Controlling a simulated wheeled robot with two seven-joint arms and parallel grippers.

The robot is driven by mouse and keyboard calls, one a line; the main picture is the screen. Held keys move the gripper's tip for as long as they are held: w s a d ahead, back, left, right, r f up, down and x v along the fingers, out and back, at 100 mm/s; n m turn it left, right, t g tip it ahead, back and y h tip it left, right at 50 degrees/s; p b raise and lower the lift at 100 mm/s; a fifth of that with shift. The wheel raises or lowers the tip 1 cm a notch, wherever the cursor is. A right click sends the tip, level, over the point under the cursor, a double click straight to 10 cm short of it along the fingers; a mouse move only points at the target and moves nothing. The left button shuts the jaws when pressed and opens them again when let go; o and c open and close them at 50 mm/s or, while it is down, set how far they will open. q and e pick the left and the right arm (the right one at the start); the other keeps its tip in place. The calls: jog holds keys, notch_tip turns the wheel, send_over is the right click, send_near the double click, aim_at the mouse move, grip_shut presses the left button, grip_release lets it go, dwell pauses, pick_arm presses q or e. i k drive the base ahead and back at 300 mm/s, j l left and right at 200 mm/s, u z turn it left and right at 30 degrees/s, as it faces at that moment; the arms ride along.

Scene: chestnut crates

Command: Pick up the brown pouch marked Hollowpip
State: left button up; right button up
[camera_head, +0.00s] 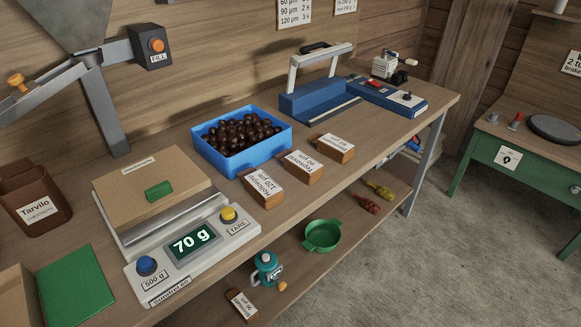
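Neither of my grippers is in this view. A brown open-topped pouch (34,202) stands at the left end of the bench, but its label reads Tarvilo. I see no brown pouch marked Hollowpip. The name Hollowpip shows, upside down, with 120 µm on the white label of a small brown block (263,188) in front of the blue crate. Two similar labelled blocks, a middle one (303,168) and a right one (337,147), lie further right along the bench.
A blue crate (249,157) holds many chestnuts. A scale (192,243) reads 70 g and carries a tan labelled slab with a green piece. A green panel (76,284), a hopper (70,20) and a blue sealer (320,97) are around. A green bowl (322,236) stands on the lower shelf.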

aim_at(268, 194)
jog(key=i+l+u, duration=0.25)
jog(key=l, duration=0.15)
jog(key=i+l+u, duration=0.1)
jog(key=l+u, duration=0.15)
jog(key=l, duration=0.15)
jog(key=i+l+u, duration=0.2)
jog(key=l, duration=0.25)
jog(key=l+u, duration=0.25)
jog(key=l, duration=0.2)
